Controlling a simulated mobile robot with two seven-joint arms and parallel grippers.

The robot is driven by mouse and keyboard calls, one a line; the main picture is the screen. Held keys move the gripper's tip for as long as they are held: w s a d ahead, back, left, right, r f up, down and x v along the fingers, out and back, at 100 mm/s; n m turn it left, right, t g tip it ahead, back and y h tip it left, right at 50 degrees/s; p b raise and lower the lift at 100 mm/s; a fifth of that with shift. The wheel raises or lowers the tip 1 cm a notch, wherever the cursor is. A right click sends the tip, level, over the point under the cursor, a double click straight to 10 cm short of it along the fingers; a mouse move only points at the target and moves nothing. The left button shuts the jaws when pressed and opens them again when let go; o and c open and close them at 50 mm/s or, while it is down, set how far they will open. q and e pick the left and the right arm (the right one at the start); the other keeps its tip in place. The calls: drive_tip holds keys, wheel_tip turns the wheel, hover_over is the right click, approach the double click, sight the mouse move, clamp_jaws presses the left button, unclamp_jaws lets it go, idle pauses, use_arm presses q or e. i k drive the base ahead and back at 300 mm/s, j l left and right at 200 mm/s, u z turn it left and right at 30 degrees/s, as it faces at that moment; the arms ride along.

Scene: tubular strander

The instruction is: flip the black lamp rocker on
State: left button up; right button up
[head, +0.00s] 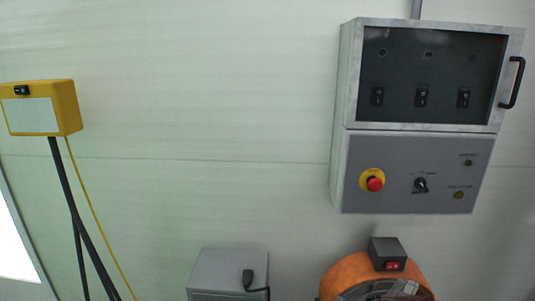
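A yellow lamp box (70,105) with a pale rectangular front panel (31,116) stands on dark tripod legs at the far left. A small black rocker (21,90) sits on the box above the panel, near its top left edge. The rocker is too small to tell which side is pressed in. The front panel shows no clear glow. Neither of my grippers is in view.
A grey wall cabinet (410,172) at right has a handled window door over several black switches, with a red emergency button (375,184) below. An orange fan (345,277) with a red rocker (392,266) and a grey box (228,270) stand below. A yellow cable (92,208) hangs from the lamp.

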sight(19, 89)
drive_tip(key=u, duration=1.3)
